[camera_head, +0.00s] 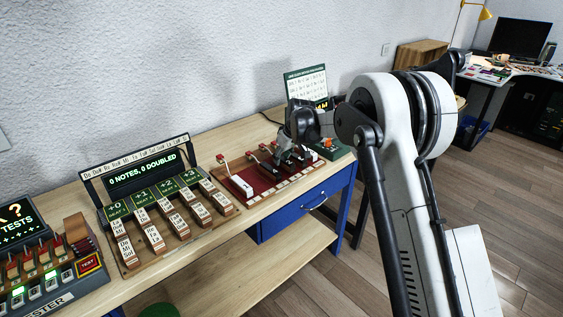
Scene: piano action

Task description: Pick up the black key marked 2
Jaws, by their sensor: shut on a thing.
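A red board (236,187) lies on the wooden bench, with dark key pieces (284,163) at its right part and pale tiles along its front edge. My gripper (301,152) reaches down over the right end of this board, shut on a dark piece that looks like a black key. The fingers and the arm hide most of that piece. No number 2 can be read on any black key at this size. I cannot tell whether the held piece touches the board.
A rack of wooden blocks with a lit sign (143,171) reading "0 NOTES, 0 DOUBLED" stands left of the board. A tester box (62,277) is at the far left. A green card (307,86) stands behind my gripper. Bare bench shows behind the board.

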